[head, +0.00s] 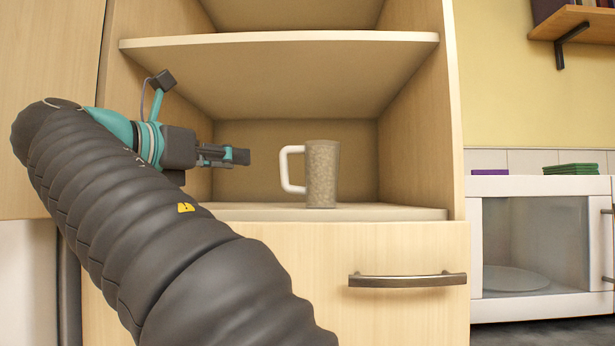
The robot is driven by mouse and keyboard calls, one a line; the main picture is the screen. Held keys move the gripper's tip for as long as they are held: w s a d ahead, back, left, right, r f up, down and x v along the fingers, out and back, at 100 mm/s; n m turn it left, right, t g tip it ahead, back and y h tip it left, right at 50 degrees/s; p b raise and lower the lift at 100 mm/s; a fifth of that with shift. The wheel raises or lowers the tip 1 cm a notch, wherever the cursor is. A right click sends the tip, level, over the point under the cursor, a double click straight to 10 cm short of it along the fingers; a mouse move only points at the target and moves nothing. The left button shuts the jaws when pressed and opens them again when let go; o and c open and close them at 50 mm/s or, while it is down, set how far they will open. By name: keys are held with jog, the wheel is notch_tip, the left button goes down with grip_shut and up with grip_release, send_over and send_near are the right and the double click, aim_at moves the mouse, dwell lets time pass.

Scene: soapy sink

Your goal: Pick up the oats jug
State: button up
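The oats jug (322,175) stands upright on the lower shelf of an open cabinet. It looks like a tall mug filled with grainy beige oats, with a white handle on its left side. My gripper (243,156) is to the left of the jug, at about the height of the handle, and points right toward it. A gap shows between the fingertips and the handle. The gripper is seen side-on, so I cannot tell how far apart its fingers are. Nothing shows held in it.
The lower shelf (400,213) is otherwise bare. An upper shelf (290,42) spans above the jug, and cabinet walls stand on both sides. A drawer with a metal handle (407,280) is below. A microwave (535,240) with green items (571,169) on top stands at right.

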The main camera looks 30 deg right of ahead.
aim_at(281, 164)
jog(key=x, duration=1.3)
jog(key=shift+f+b, duration=0.1)
jog(key=shift+b, duration=0.25)
grip_shut()
